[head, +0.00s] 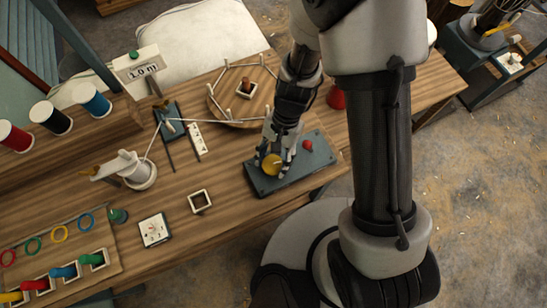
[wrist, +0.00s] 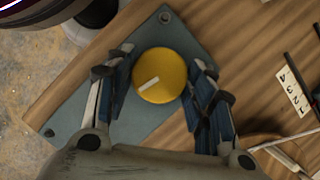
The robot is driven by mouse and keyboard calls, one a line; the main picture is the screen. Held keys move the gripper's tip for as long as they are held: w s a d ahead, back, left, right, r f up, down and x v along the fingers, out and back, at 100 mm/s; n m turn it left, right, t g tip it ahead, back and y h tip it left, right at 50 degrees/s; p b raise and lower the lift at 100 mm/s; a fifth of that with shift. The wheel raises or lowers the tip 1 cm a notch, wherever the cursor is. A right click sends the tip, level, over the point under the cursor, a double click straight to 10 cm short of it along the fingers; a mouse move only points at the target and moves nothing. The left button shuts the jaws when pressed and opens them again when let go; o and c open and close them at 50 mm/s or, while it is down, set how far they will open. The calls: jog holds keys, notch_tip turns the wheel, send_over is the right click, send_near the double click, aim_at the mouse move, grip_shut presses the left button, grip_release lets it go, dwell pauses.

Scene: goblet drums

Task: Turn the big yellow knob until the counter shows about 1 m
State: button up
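The big yellow knob (head: 271,165) sits on a dark blue-grey panel (head: 318,168) on the wooden bench. In the wrist view the yellow knob (wrist: 165,68) shows from above, with a short white mark slanting near its lower left. My gripper (head: 270,160) is down at the knob, with one finger on each side of it. In the wrist view my gripper (wrist: 162,72) stands open around the knob, and narrow gaps seem to show between the pads and its rim.
A red button (head: 308,145) is on the same panel, right of the knob. A round wooden wheel with pegs (head: 228,107) stands behind, and a cord runs left to a white spool (head: 139,173). A small square frame (head: 200,201) and a white dial card (head: 154,229) lie left of the panel.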

jog(key=o, duration=0.4)
jog(key=shift+o, duration=0.2)
jog(key=v, duration=1.2)
